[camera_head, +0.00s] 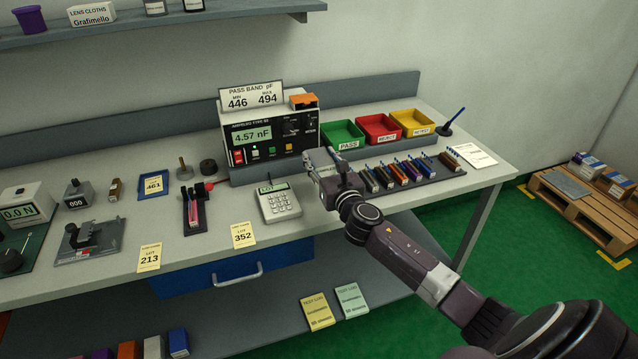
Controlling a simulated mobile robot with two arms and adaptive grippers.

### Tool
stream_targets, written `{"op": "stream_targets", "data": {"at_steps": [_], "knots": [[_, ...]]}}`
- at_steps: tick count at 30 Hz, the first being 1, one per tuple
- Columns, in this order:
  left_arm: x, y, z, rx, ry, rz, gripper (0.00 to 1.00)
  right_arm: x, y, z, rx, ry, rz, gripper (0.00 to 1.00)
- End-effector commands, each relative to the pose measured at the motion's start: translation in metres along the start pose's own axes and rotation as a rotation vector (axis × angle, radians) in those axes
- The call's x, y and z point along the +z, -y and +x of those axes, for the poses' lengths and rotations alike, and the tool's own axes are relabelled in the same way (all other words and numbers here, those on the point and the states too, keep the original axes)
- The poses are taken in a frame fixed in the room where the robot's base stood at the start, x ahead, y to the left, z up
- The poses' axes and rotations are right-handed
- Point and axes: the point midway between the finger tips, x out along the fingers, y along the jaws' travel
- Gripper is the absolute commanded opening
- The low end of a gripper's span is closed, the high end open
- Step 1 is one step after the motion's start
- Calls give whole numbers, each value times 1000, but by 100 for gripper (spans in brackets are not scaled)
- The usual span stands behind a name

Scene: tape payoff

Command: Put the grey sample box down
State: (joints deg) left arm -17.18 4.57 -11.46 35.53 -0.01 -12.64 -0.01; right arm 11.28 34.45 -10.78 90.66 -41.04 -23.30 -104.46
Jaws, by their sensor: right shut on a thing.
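My right gripper (322,165) reaches in from the lower right over the bench, in front of the green tray and right of the meter. It is shut on a light grey box (321,157), which I take to be the grey sample box. The box shows only in part between and behind the fingers, and dark marks on it are too small to read. I cannot tell whether its underside touches the bench. My left gripper is not in view.
A meter (268,137) reading 4.57 nF stands left of the gripper. Green (342,134), red (379,129) and yellow (412,123) trays stand behind. A dark rack (447,172) of several coloured pieces lies right. A keypad device (279,203) sits front left. Bare bench shows near the front edge.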

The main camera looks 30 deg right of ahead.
Motion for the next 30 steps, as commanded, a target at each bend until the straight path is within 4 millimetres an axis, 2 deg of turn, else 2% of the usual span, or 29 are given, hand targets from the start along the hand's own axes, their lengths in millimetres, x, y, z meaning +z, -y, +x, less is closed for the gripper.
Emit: {"op": "stream_targets", "data": {"at_steps": [1,3,11,16,28,29,30], "knots": [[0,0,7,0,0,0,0,-15,0,0,-2,-1,6,16],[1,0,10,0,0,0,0,-26,0,0,-1,-1,4,16],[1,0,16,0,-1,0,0,-43,0,0,-1,0,1,16],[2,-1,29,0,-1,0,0,-70,0,0,-2,0,4,16],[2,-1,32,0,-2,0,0,-76,0,0,0,2,-1,16],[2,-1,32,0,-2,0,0,-76,0,0,0,1,-1,44],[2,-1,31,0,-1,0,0,-75,0,0,0,1,0,48]]}}
